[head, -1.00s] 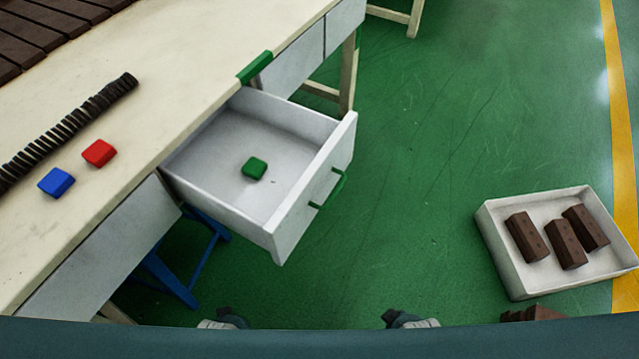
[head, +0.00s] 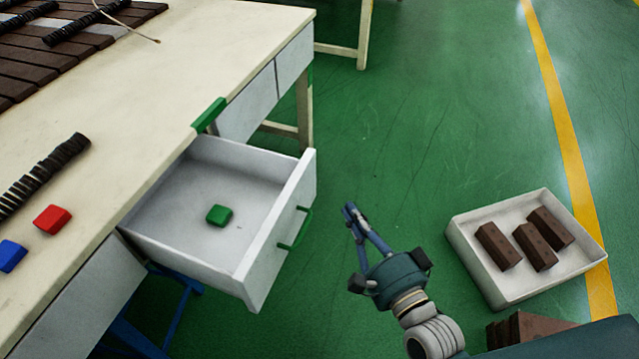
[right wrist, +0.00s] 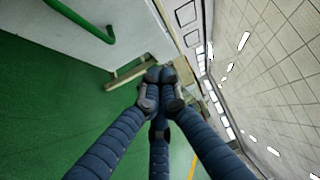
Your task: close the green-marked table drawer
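The white drawer (head: 262,277) stands pulled out of the pale table (head: 190,62). A green mark (head: 208,115) sits on the table edge above it. The drawer front has a green handle (head: 296,229), which also shows at the top left of the right wrist view (right wrist: 84,24). A green block (head: 218,215) lies inside the drawer. My right gripper (head: 350,211) is to the right of the drawer front, apart from the handle. Its fingers meet at the tips in the right wrist view (right wrist: 160,76), with nothing seen between them. My left gripper is out of view.
A red block (head: 53,219), a blue block (head: 11,256) and a row of dark pieces (head: 42,176) lie on the table. A white bin (head: 480,262) with dark brown bricks (head: 535,246) stands on the floor at right. Green floor (head: 400,120) beyond the gripper is clear.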

